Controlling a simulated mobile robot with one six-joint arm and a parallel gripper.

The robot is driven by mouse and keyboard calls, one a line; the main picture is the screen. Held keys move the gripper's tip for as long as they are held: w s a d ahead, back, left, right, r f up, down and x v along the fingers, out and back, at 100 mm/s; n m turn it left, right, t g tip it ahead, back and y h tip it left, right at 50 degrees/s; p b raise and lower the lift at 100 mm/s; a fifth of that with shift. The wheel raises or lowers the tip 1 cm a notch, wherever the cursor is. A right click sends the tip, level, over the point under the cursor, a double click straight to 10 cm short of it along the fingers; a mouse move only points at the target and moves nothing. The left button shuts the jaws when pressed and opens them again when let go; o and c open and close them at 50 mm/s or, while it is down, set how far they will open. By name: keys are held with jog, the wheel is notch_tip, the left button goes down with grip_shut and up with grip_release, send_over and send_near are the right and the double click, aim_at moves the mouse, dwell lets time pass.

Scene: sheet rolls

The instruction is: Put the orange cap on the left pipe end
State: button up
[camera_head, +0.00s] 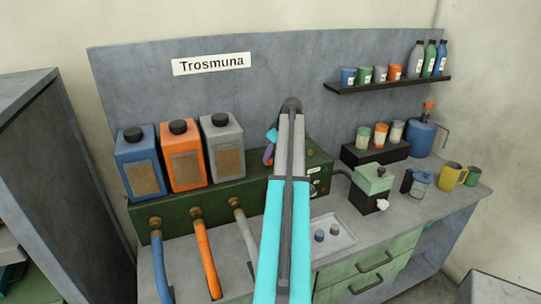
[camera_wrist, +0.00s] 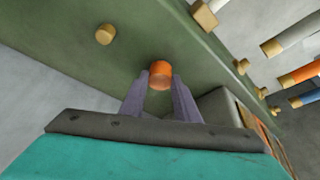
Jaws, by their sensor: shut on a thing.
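My gripper (camera_wrist: 160,80) is shut on the orange cap (camera_wrist: 160,68), which sits between the purple fingertips in the wrist view. The cap is held before the green panel (camera_wrist: 60,45); I cannot tell whether it touches. A bare brass stub (camera_wrist: 105,34) sticks out of the panel to the left of the cap. More brass ends, such as one brass stub (camera_wrist: 243,66), show to the right. In the head view my gripper (camera_head: 268,153) is partly hidden by my arm near the green box (camera_head: 230,195). I cannot tell which end is the left pipe end.
Blue, orange and grey hoses (camera_head: 206,258) hang from brass fittings at the left. Blue, orange and grey canisters (camera_head: 184,158) stand on the green box. A tray (camera_head: 345,240) holds a blue and a grey cap. A small green machine (camera_head: 373,183) stands to the right.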

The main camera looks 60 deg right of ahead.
jog(key=o, duration=1.1)
jog(key=b+v, duration=0.4)
jog(key=v, duration=1)
jog(key=shift+w+a+f, duration=0.1)
jog(key=shift+w, duration=0.05)
